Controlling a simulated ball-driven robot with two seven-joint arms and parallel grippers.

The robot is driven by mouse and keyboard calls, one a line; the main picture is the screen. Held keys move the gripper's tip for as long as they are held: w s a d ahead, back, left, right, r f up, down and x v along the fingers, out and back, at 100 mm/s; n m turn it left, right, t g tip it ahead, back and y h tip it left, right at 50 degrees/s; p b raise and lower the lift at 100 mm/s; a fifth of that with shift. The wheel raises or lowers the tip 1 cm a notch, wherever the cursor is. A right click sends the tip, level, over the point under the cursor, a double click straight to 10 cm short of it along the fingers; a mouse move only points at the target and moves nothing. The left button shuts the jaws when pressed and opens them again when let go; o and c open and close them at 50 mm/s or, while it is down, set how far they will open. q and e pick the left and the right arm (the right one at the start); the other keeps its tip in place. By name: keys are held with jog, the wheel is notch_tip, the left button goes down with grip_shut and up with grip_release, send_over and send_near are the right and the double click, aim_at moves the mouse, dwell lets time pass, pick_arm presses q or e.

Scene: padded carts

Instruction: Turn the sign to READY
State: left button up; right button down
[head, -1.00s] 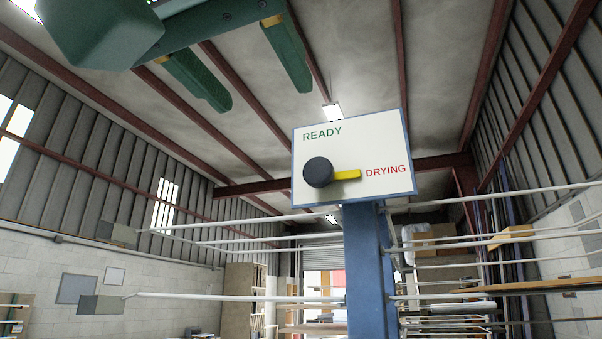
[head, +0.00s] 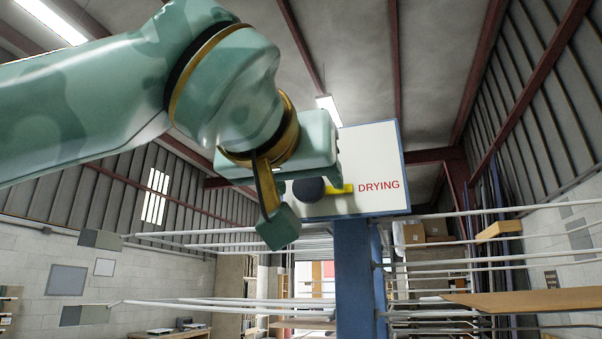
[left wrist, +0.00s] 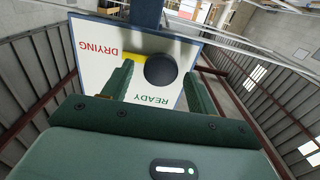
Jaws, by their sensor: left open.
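The sign (head: 378,150) is a white board with a blue edge on a blue post (head: 355,270). Its round black knob (head: 308,190) carries a yellow pointer (head: 341,189) that points right at the red word DRYING. My left gripper (head: 308,172) is in front of the sign by the knob and hides the word READY in the head view. In the left wrist view the sign (left wrist: 92,60) is upside down, and READY shows. There my open left gripper (left wrist: 160,88) has its fingers on either side of the knob (left wrist: 161,70). I cannot tell whether they touch it. My right gripper is not in view.
Racks of white rods (head: 210,232) extend left and right behind the post. A wooden board (head: 525,299) lies on the right rack, with cardboard boxes (head: 425,230) behind. The air in front of the sign's right part is clear.

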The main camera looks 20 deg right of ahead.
pick_arm(q)
jog(key=c, duration=1)
jog(key=shift+o, duration=0.2)
jog(key=n+b, duration=0.1)
jog(key=n, duration=0.3)
jog(key=shift+a+n+b, duration=0.1)
jog(key=shift+n+b, duration=0.2)
jog(key=shift+n, duration=0.1)
jog(key=n+b, duration=0.1)
jog(key=n, duration=0.3)
jog(key=shift+a+n, duration=0.1)
jog(key=shift+n, duration=0.2)
jog(key=n+b, duration=0.2)
jog(key=n, duration=0.2)
jog(key=shift+w+f, duration=0.1)
jog(key=shift+n+b, duration=0.75)
jog(key=shift+n, duration=1.55)
